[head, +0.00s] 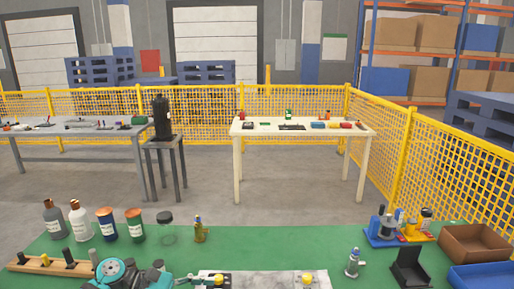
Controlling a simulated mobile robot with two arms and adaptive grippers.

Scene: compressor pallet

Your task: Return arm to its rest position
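Neither of my grippers shows in the head view, and no arm of mine can be made out. A teal and black rounded mechanical body (122,272) is at the bottom edge, left of centre, partly cut off. I cannot tell what it is. The green-topped bench (290,239) spans the bottom of the view.
Bottles and cans (107,225) stand at the bench's left, behind a wooden peg block (45,264). A grey plate (262,280) lies front centre. At the right are a blue fixture (382,232), a black holder (410,265), a brown bin (475,243) and a blue bin (482,276).

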